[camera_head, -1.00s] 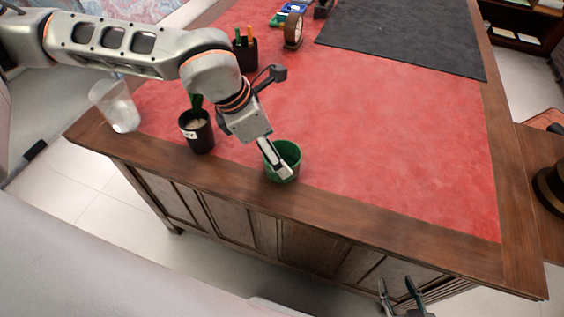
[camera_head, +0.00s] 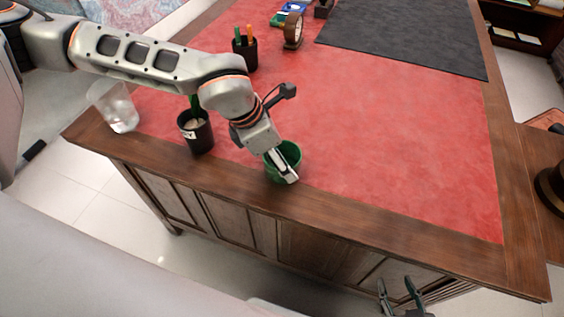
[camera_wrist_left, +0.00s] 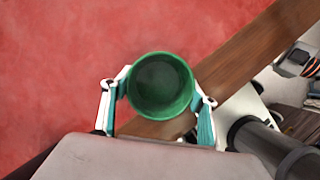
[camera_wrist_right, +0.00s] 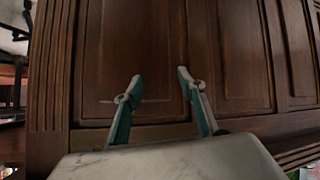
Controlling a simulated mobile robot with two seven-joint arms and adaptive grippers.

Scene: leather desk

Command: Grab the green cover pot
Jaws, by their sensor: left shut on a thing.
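The green cover pot (camera_head: 291,154) is an open, round green pot near the desk's front edge. Seen from above in the left wrist view, the empty pot (camera_wrist_left: 160,86) sits between both fingers. My left gripper (camera_head: 284,171) reaches down to it from the left and is shut on it, with the fingers on opposite sides; the left wrist view shows this gripper (camera_wrist_left: 157,97) too. Part of the pot is hidden by the gripper in the head view. My right gripper (camera_head: 400,286) is open and empty in front of the desk; the right wrist view shows its fingers (camera_wrist_right: 160,80) apart.
A black pot with a plant (camera_head: 198,134) and a clear glass (camera_head: 120,112) stand left along the edge. A pencil cup (camera_head: 245,54) and a round brown-rimmed object (camera_head: 293,30) are farther back. The red desk surface (camera_head: 400,140) right of the pot is clear.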

